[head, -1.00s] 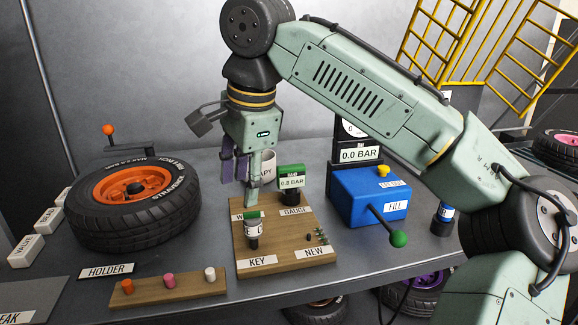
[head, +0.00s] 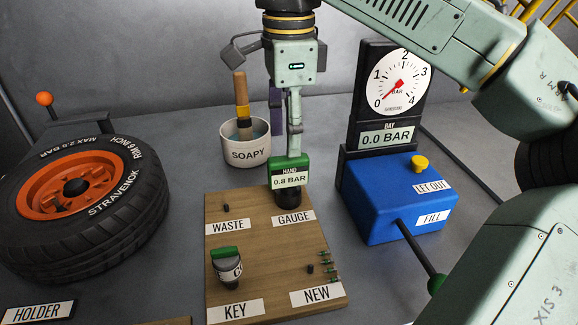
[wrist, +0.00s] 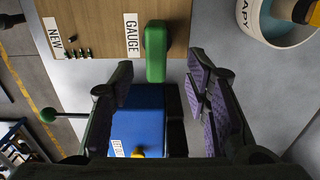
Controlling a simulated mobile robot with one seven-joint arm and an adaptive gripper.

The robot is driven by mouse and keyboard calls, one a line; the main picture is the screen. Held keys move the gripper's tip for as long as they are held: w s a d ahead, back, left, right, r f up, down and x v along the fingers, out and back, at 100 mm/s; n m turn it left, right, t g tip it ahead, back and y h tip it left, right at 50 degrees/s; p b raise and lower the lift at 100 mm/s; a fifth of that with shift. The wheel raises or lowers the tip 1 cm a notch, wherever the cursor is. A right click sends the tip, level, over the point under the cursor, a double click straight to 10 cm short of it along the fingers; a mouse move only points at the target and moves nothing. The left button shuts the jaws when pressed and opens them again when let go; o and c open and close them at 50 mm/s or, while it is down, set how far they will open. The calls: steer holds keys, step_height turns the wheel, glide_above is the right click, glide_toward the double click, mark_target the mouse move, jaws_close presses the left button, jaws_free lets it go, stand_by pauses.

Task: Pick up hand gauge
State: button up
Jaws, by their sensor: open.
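The hand gauge (head: 289,172) stands upright at the GAUGE label on the wooden board (head: 240,215). It has a green top, a display reading 0.8 BAR and a dark round base. My gripper (head: 289,148) is right above it, pointing down. In the head view the near finger ends at the gauge's green top; contact cannot be told. In the wrist view the gauge's green top (wrist: 155,52) lies just ahead of and between the two spread fingers (wrist: 160,75). The jaws are open and hold nothing.
A blue fill box (head: 385,205) with a green-knobbed lever stands close on the right, before the dial stand (head: 378,133). A SOAPY pot (head: 246,152) with a brush is behind left. A valve key (head: 227,265) stands on the board. A tyre (head: 90,205) lies left.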

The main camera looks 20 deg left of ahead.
mark_target(288, 169)
steer(key=f, duration=0.2)
steer(key=f+p, duration=0.1)
steer(key=f, duration=0.4)
steer(key=shift+s+f, duration=0.25)
steer(key=shift+c, duration=0.3)
jaws_close()
